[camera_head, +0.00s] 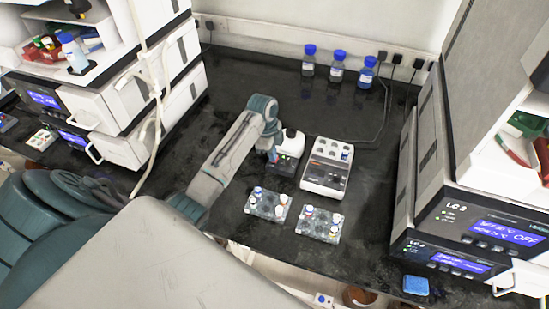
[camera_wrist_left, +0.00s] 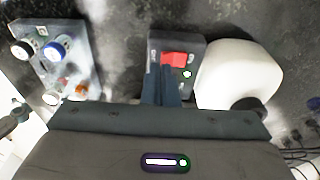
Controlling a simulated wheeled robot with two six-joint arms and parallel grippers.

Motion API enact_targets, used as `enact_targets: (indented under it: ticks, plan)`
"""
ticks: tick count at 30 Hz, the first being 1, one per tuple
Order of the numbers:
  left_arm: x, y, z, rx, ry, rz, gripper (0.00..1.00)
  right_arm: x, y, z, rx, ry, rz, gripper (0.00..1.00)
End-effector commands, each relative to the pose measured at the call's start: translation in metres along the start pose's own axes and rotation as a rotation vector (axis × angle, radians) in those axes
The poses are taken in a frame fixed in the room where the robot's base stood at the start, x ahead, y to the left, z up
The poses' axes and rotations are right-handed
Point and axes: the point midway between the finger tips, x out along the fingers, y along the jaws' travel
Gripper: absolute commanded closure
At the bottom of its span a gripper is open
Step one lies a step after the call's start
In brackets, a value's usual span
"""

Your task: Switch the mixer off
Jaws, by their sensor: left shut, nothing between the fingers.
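The mixer (camera_head: 290,141) stands on the black bench, with a white rounded head and a dark base. In the left wrist view the mixer's white head (camera_wrist_left: 240,74) is right of its dark base. A red switch (camera_wrist_left: 176,58) sits on that base, with a small white light beside it. The lettering by the switch is too blurred to read. My left gripper (camera_head: 272,156) is shut and empty at the mixer's front left. In the left wrist view its fingertips (camera_wrist_left: 163,70) are at the switch's near edge; I cannot tell whether they touch it. My right gripper is not in view.
A white block device (camera_head: 326,179) stands close right of the mixer. Two clear vial racks (camera_head: 268,207) (camera_head: 318,226) lie in front. Several blue-capped bottles (camera_head: 338,67) stand at the back. Instrument stacks (camera_head: 470,225) flank the bench; bare bench (camera_head: 240,75) lies behind the mixer.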

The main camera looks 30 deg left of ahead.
Motion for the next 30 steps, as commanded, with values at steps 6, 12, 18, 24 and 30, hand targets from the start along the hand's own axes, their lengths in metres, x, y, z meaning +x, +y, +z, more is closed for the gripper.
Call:
enact_targets:
  ticks: [6, 12, 18, 24, 30]
  plan:
    - [0.004, 0.000, 0.001, 0.000, 0.000, 0.001, 1.00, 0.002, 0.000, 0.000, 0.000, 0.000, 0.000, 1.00]
    - [0.007, 0.000, 0.001, 0.000, 0.000, 0.000, 1.00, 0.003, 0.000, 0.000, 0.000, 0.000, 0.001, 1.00]
    - [0.010, 0.000, 0.001, 0.000, 0.000, 0.000, 1.00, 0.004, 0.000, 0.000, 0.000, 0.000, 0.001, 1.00]
    - [0.013, 0.000, 0.002, 0.000, 0.000, 0.000, 1.00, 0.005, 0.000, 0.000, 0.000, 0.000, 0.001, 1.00]
    - [0.009, 0.000, 0.001, 0.000, 0.000, -0.001, 1.00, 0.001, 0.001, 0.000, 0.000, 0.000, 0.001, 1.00]
